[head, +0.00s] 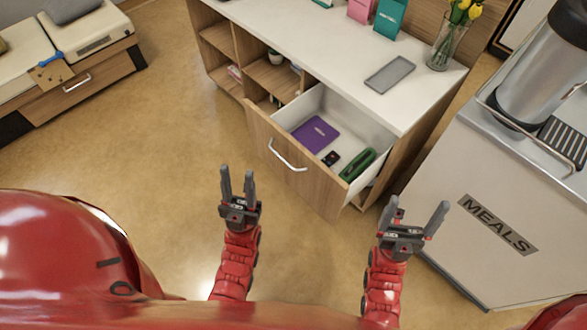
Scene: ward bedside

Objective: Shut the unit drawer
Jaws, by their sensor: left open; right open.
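The unit drawer (257,135) is pulled out of the wooden unit (408,149). Its wooden front has a pale curved handle (287,158). Inside lie a purple book or folder (315,134), a small black item (330,158) and a green item (357,164). My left gripper (237,177) is open and empty, below and left of the drawer front in the picture. My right gripper (416,211) is open and empty, right of the drawer's near corner. Neither gripper appears to touch the drawer or its handle.
A meals cart (470,175) with a metal urn (538,75) stands close at the right. A bed or bench (75,95) is at the left. Floor is clear left of the drawer.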

